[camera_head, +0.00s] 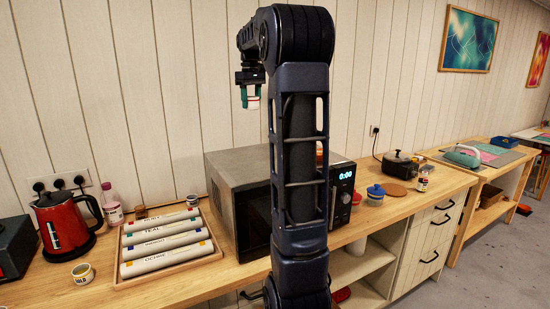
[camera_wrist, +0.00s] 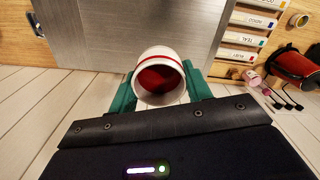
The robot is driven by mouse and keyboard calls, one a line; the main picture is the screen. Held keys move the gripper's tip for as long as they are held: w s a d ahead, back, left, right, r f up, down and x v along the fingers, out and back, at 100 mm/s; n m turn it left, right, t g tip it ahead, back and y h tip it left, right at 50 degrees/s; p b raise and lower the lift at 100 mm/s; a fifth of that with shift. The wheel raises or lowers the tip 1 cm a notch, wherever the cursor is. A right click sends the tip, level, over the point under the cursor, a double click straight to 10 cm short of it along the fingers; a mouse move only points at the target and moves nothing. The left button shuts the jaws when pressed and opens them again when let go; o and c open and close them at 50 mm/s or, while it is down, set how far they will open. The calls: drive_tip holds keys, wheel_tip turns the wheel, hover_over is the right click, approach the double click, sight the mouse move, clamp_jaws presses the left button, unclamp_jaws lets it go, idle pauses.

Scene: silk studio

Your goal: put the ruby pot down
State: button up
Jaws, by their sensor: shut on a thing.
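The ruby pot (camera_wrist: 160,78) is a small white pot with a red band and dark red inside, seen from its open end in the wrist view. My gripper (camera_wrist: 159,88) is shut on it, one green finger on each side. In the head view the pot (camera_head: 253,102) hangs below my gripper (camera_head: 249,97), high in front of the panelled wall and above the level of the microwave top. It touches nothing else that I can see.
The microwave (camera_head: 232,170) stands on the wooden counter (camera_head: 190,284), partly behind my arm. Left of it are a tray (camera_head: 187,263) of labelled rolls, a small pot (camera_head: 82,273) and a red kettle (camera_head: 65,222). Right of it are a blue pot (camera_head: 375,193) and a black cooker (camera_head: 398,165).

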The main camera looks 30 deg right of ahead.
sight(263, 156)
drive_tip(key=s+d, duration=0.2)
drive_tip(key=d, duration=0.2)
drive_tip(key=shift+m, duration=0.4)
drive_tip(key=f, duration=1.8)
drive_tip(key=shift+a+f, duration=0.2)
drive_tip(key=shift+f, duration=0.1)
drive_tip(key=shift+f, duration=0.15)
drive_tip(key=o, duration=1)
